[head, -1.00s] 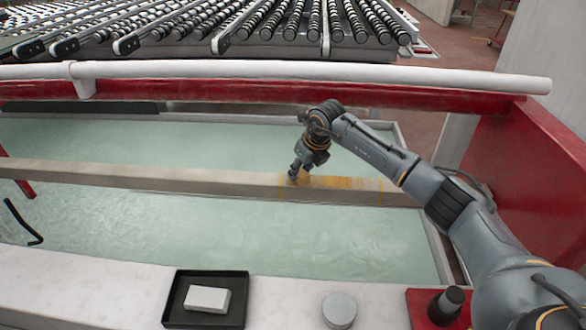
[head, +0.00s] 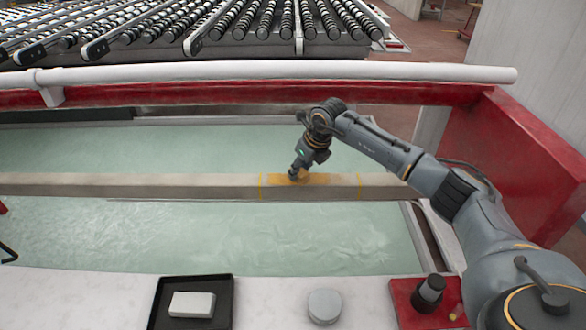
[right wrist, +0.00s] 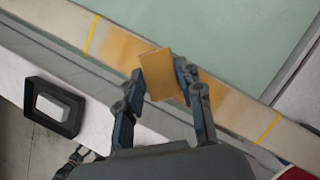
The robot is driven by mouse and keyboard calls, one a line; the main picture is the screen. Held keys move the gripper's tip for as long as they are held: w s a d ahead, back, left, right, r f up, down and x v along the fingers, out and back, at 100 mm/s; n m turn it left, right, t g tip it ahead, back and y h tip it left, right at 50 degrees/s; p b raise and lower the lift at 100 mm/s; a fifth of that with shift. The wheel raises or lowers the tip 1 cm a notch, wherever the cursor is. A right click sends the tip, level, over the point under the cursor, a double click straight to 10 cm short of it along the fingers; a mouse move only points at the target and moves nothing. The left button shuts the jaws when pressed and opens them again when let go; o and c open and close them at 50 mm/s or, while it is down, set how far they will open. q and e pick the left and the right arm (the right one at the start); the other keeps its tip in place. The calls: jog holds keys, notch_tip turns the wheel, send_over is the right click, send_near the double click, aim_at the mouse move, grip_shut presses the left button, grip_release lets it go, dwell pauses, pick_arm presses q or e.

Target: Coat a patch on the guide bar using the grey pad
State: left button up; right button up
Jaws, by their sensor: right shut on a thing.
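The guide bar (head: 120,185) is a long beige beam across the water trough. Two yellow lines mark off a patch (head: 335,182) on it, which also shows in the right wrist view (right wrist: 225,105). Orange-brown colour covers much of the patch, uneven and paler toward its right end. My right gripper (head: 295,174) is over the left half of the patch. In the right wrist view it is shut on the pad (right wrist: 159,76), whose visible face looks orange-brown rather than grey. The pad is at the bar's surface; its contact is hidden. My left gripper is not in the head view.
On the near ledge are a black tray (head: 224,307) with a whitish block (head: 192,304), a round grey lid or tin (head: 325,306) and a red plate with a dark knob (head: 430,292). A white rail (head: 250,71) runs behind the trough.

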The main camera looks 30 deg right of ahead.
jog(key=shift+s+d, duration=0.4)
jog(key=shift+d, duration=0.35)
jog(key=shift+s+d, duration=0.45)
jog(key=shift+d, duration=0.25)
jog(key=shift+s+d, duration=0.4)
jog(key=shift+d, duration=0.35)
jog(key=shift+s+d+b, duration=0.25)
jog(key=shift+s+d, duration=0.6)
jog(key=shift+d, duration=0.7)
jog(key=shift+s+d+b, duration=0.2)
jog(key=shift+s+d, duration=0.65)
jog(key=shift+d, duration=0.65)
jog(key=shift+s+d+b, duration=0.25)
jog(key=shift+s+d, duration=0.6)
jog(key=shift+d, duration=0.7)
notch_tip(320, 180, up, 6)
jog(key=p, duration=0.4)
